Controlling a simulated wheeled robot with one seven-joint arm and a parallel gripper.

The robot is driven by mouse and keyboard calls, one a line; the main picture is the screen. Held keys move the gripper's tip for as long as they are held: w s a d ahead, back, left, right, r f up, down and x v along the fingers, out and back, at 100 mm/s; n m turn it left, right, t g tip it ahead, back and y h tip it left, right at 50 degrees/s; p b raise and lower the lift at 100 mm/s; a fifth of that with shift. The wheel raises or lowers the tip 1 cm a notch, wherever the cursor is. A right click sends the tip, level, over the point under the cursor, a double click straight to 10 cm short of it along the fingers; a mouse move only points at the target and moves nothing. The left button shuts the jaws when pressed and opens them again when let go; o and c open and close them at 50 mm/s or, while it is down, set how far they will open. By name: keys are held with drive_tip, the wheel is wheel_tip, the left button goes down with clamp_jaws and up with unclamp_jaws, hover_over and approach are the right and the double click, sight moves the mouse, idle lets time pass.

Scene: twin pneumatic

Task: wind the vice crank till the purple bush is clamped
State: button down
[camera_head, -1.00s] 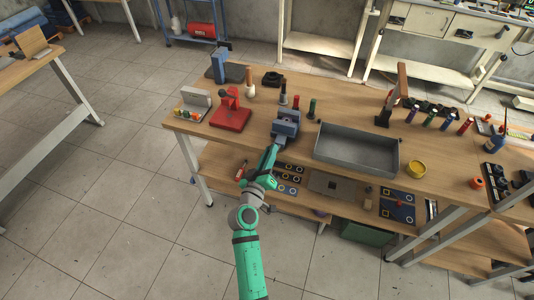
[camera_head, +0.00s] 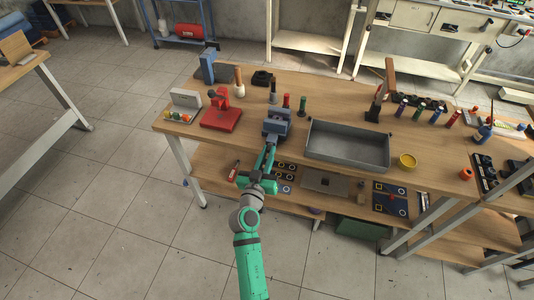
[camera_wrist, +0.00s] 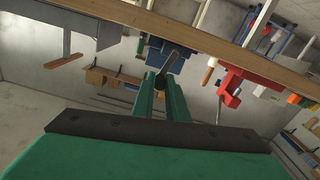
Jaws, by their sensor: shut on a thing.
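The blue-grey vice (camera_head: 278,124) stands at the front edge of the wooden bench, and part of it shows in the wrist view (camera_wrist: 185,52). My gripper (camera_head: 268,152) is in front of the vice. In the wrist view my green fingers (camera_wrist: 162,84) are shut on the grey crank (camera_wrist: 172,59), whose lever slants up toward the vice. I cannot make out the purple bush in the vice, nor whether the jaws touch anything.
A red press-like tool (camera_head: 221,112) stands left of the vice. Several upright handles stand behind the vice. A lower shelf with boards (camera_head: 325,181) lies below.

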drive_tip(key=shift+d, duration=0.1)
drive_tip(key=c, duration=1.7)
unclamp_jaws()
drive_tip(key=shift+c, duration=0.2)
drive_tip(key=shift+s, duration=0.15)
drive_tip(key=v, duration=1)
drive_tip(key=shift+s, duration=0.3)
